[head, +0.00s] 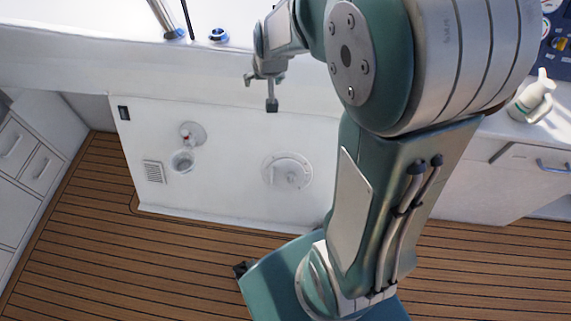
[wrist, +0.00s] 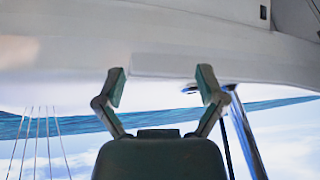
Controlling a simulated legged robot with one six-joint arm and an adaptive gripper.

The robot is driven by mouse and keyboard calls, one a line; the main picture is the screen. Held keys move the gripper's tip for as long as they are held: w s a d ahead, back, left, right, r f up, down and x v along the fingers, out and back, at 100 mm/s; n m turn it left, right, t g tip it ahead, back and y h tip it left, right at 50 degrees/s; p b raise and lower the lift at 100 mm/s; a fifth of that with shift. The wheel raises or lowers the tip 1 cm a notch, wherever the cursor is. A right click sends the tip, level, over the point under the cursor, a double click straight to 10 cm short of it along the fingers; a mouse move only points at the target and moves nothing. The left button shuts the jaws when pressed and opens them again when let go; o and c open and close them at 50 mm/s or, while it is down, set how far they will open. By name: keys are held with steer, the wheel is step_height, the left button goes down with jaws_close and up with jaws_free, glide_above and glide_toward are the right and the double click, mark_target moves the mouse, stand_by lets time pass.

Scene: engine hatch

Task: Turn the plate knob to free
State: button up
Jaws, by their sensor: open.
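A round white plate (head: 287,173) with a raised knob (head: 291,177) at its middle is on the white hatch panel, right of the panel's centre. The knob's exact angle is too small to tell. My gripper (head: 260,93) is open and empty, above the panel's upper edge, up and a little left of the round plate and apart from it. In the wrist view my gripper (wrist: 161,86) shows two spread fingers with nothing between them. The plate and knob are not in the wrist view.
Left on the panel are a small round fitting with a red part (head: 188,135), a white ring-shaped fitting (head: 183,162) and a vent grille (head: 153,172). A white ledge (head: 110,65) runs above the panel. The plank floor in front looks clear.

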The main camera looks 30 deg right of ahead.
steer(key=w+d+f+m, duration=0.1)
steer(key=w+f, duration=0.2)
steer(key=f, duration=0.3)
steer(key=w+d+f, duration=0.2)
steer(key=w+f, duration=0.2)
steer(key=f, duration=0.2)
steer(key=m+g+h, duration=0.1)
steer(key=m+h, duration=0.1)
steer(key=m, duration=0.2)
glide_toward(291, 178)
steer(key=f, duration=0.2)
steer(key=x, duration=1)
steer(key=shift+w+d, duration=0.1)
steer(key=shift+w, duration=0.25)
steer(key=c, duration=1.1)
